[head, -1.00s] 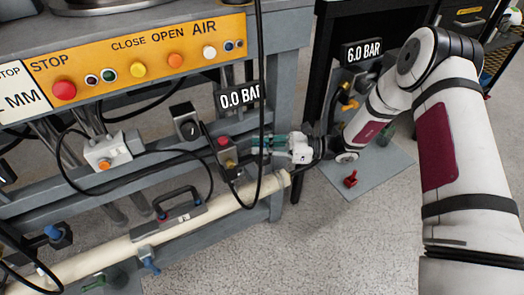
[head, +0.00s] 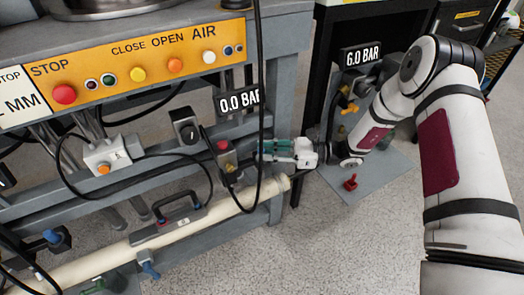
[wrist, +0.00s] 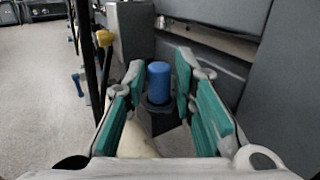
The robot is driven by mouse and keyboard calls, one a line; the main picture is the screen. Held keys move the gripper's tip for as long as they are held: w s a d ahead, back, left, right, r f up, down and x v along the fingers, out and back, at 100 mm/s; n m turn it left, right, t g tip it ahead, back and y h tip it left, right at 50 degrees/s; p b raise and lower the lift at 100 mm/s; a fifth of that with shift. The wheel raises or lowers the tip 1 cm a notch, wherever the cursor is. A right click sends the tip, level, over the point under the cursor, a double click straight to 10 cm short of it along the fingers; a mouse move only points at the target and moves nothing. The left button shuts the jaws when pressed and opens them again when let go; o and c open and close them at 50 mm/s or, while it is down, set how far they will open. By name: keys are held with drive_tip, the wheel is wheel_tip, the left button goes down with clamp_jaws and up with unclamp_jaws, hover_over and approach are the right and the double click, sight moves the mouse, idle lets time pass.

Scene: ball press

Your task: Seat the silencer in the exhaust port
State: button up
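A blue cylinder (wrist: 158,80), which looks like the silencer, stands upright on a dark block (wrist: 160,118) in the wrist view. My gripper (wrist: 160,70) is open, its green-padded fingers on either side of the blue cylinder with a visible gap to each side. I cannot tell how deeply the cylinder sits in the block. In the head view my gripper (head: 262,147) is at the right end of the press frame, beside a hanging black cable. The blue cylinder and the exhaust port cannot be made out there.
A valve with a red button (head: 222,146) is just left of my gripper. The black cable (head: 262,90) hangs close by. A cream pipe (head: 215,212) runs below. A grey floor plate (head: 375,182) with a red handle (head: 350,183) lies to the right. Open floor is in front.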

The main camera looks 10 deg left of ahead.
drive_tip(key=d+p, duration=0.2)
drive_tip(key=d, duration=0.8)
drive_tip(key=shift+w+d, duration=0.3)
drive_tip(key=shift+w, duration=0.05)
drive_tip(key=s+d+r+n+g+h, duration=0.1)
drive_tip(key=s+r+n+g+h, duration=0.1)
drive_tip(key=s+r+n+h, duration=0.6)
drive_tip(key=s+r+n+g+h, duration=0.25)
drive_tip(key=s+r, duration=0.75)
drive_tip(key=r, duration=0.5)
drive_tip(key=s+d+r+n+t+h, duration=0.1)
drive_tip(key=s+d+n+t+h, duration=0.2)
drive_tip(key=s, duration=0.7)
drive_tip(key=s+d+r+n+t+h, duration=0.1)
drive_tip(key=s+d+n+t+h, duration=0.2)
drive_tip(key=s+d, duration=0.5)
drive_tip(key=s+h, duration=0.1)
drive_tip(key=s, duration=0.1)
drive_tip(key=shift+s+d+r, duration=0.15)
drive_tip(key=shift+s+r, duration=0.15)
drive_tip(key=shift+s, duration=0.1)
drive_tip(key=shift+n+h, duration=0.25)
